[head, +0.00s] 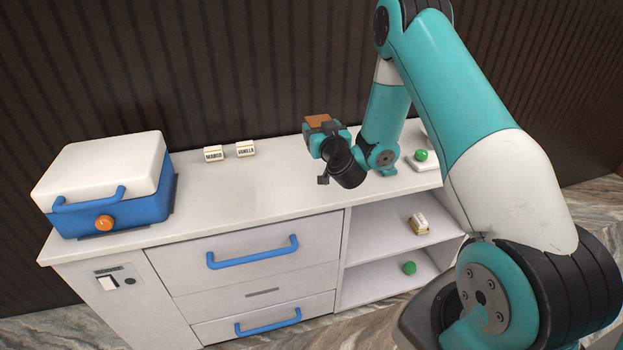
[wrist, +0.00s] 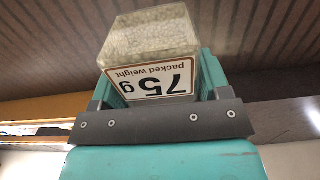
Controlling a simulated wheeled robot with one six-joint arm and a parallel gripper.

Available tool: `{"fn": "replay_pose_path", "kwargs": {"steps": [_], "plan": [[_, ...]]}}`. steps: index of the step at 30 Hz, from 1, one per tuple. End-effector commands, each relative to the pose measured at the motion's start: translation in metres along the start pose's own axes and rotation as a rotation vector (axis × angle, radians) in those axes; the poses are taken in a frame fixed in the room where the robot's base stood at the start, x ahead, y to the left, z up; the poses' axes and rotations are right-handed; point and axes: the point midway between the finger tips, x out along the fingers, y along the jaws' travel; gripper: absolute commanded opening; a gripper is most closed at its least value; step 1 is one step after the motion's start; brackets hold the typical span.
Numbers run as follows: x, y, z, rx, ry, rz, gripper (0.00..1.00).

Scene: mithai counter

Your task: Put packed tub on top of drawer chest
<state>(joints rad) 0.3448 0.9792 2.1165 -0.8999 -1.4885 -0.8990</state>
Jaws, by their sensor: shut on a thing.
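The packed tub (wrist: 150,45) is a clear box with pale grainy contents and a "75 g packed weight" label, upside down in the wrist view. My gripper (wrist: 158,78) is shut on it, with a teal finger on each side. In the head view my gripper (head: 322,140) is above the worktop near its back; a brown-orange patch shows at its end, and I cannot tell whether it is the tub. The white drawer chest (head: 165,258) has drawers with blue handles at the front and open shelves on its right.
A blue box with a white lid (head: 110,170) stands on the left of the top. Two small labelled packs (head: 246,148) stand at the back. A green ball on a white base (head: 421,155) is at the right. The shelves hold a small pack (head: 419,223) and a green ball (head: 409,268). The middle top is clear.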

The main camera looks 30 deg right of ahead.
Motion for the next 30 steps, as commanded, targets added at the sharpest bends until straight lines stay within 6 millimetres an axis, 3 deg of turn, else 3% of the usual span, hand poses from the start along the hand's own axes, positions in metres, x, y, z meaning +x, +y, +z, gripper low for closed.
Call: {"fn": "replay_pose_path", "kwargs": {"steps": [2, 4, 18, 30], "plan": [[0.002, 0.003, -0.006, 0.0, 0.005, 0.0, 0.46], [0.003, 0.003, 0.002, -0.001, 0.006, -0.002, 0.46], [0.003, 0.003, 0.117, -0.003, 0.006, -0.002, 0.46], [0.003, 0.003, 0.165, -0.001, 0.005, -0.001, 0.46]]}}
